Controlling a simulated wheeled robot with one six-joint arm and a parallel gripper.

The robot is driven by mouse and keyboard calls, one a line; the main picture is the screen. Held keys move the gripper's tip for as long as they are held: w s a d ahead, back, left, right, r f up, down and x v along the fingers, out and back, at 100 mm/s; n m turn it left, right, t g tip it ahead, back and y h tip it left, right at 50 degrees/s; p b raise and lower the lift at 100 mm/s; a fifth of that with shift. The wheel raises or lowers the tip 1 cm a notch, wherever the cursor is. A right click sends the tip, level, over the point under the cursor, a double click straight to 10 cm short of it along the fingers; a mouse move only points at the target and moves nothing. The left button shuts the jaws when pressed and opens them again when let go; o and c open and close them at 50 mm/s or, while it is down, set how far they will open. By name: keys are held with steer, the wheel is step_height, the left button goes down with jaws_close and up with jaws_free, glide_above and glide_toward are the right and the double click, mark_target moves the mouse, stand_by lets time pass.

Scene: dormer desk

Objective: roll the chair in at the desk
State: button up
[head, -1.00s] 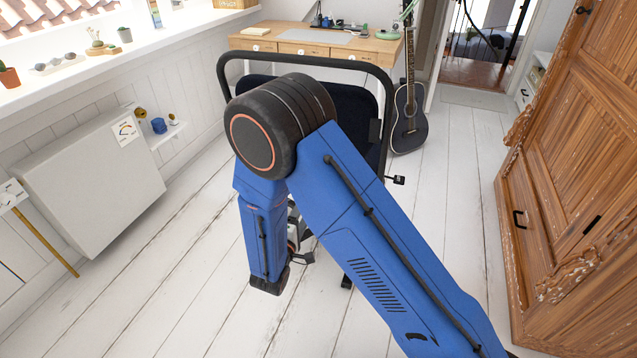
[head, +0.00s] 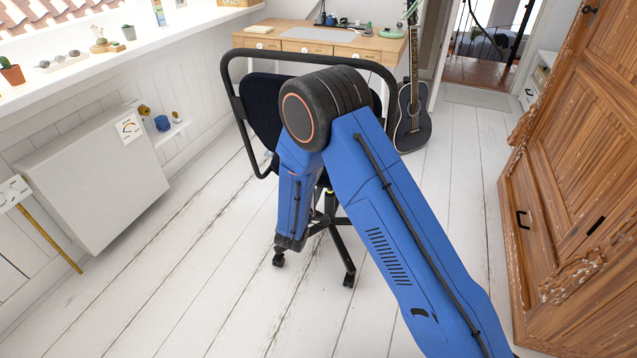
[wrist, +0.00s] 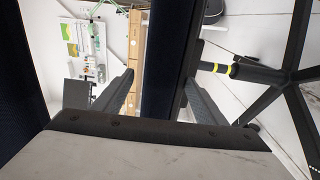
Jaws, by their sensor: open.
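The chair has a black tubular frame (head: 310,53) around a dark backrest (head: 262,103), and a black star base on casters (head: 336,232). It stands on the floor in front of the wooden desk (head: 345,45), apart from it as far as I can see. My blue arm covers much of the chair, and my gripper is hidden in the head view. In the wrist view my gripper (wrist: 158,95) is open, its fingers on either side of a dark upright slab (wrist: 165,50), seemingly part of the chair. I cannot tell whether they touch it. The chair's base (wrist: 280,77) shows at right.
A guitar (head: 411,115) leans at the desk's right end. A wooden wardrobe (head: 570,170) stands on the right, and a white radiator (head: 95,180) on the left wall. The plank floor between them is mostly clear.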

steer(key=shift+x, duration=0.9)
steer(key=shift+c, duration=0.3)
jaws_close()
